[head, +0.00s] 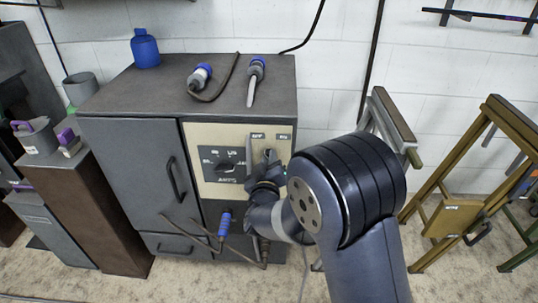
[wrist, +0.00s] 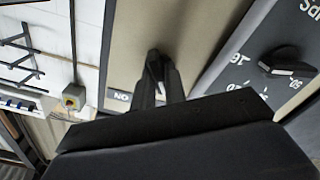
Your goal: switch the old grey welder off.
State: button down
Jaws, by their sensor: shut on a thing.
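The grey welder (head: 130,150) is a boxy cabinet with a cream control panel (head: 208,188) on its front. A small dark switch knob (wrist: 153,60) stands on the panel beside an inverted "ON" label (wrist: 121,96) in the wrist view. My gripper (head: 268,160) reaches the panel's right part in the head view, below two small labels. In the wrist view its two fingers (wrist: 160,78) are shut around the knob. The fingers hide part of the knob, and I cannot tell which way it points.
A black amps dial (head: 225,168) sits left of my gripper. Plugs (head: 200,77) and a blue bottle (head: 145,48) are on the welder's top. A blue connector (head: 224,223) and cables hang below the panel. Wooden and metal frames (head: 480,170) stand at right.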

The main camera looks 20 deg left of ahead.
jog(key=shift+n, duration=0.6)
jog(key=c, duration=1.5)
grip_release()
jog(key=shift+o, duration=0.2)
jog(key=p+v, duration=0.1)
jog(key=v, duration=1)
jog(key=shift+w+a, duration=0.1)
jog(key=shift+w, duration=0.05)
jog(key=x, duration=1)
jog(key=shift+w+b, duration=0.35)
